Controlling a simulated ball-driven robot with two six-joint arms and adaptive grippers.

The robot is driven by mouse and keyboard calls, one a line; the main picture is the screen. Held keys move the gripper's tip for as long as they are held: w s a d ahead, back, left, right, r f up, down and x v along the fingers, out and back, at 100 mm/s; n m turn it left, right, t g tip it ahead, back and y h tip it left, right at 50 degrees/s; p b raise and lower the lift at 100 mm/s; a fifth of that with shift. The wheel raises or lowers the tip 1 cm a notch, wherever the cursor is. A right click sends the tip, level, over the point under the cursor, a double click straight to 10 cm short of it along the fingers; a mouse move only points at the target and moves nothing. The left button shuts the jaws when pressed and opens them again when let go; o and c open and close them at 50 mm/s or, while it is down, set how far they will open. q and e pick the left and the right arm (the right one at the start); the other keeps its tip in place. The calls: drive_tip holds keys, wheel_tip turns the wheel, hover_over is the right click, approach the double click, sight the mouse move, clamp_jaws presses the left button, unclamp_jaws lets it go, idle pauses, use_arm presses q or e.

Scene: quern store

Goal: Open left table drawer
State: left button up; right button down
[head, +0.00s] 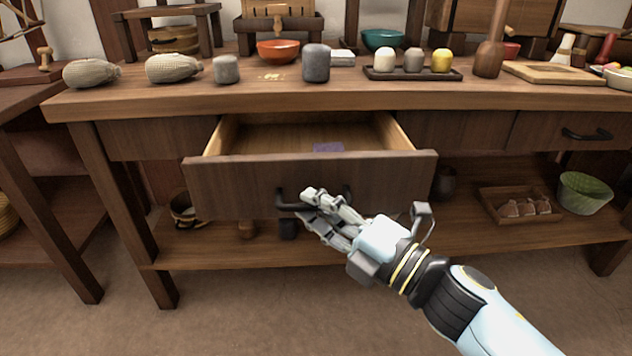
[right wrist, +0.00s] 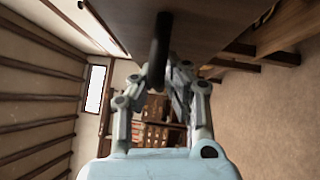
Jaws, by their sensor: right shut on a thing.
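The left table drawer (head: 240,184) is pulled partway out of the wooden table (head: 130,99) in the head view. A small purple item (head: 328,148) lies inside it. The drawer's dark handle (head: 287,200) is on its front panel. My right gripper (head: 310,205) is at the handle and shut on it, hiding part of it. In the right wrist view the dark handle bar (right wrist: 160,52) passes between the fingers of the gripper (right wrist: 165,78), with the drawer front above. My left gripper is in neither view.
On the tabletop stand grey stones (head: 316,63), an orange bowl (head: 278,51) and a dark tray (head: 412,75) with small jars. A closed drawer (head: 560,131) is at the right. The lower shelf holds a wooden tray (head: 522,214) and a green basket (head: 584,193). Floor in front is clear.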

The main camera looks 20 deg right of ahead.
drive_tip(key=shift+s+a+r, duration=0.15)
drive_tip(key=shift+s+r, duration=0.05)
drive_tip(key=shift+s, duration=0.2)
drive_tip(key=c, duration=1.5)
unclamp_jaws()
drive_tip(key=shift+o, duration=0.6)
drive_tip(key=shift+f, duration=0.1)
drive_tip(key=shift+s, duration=0.1)
drive_tip(key=v, duration=1.2)
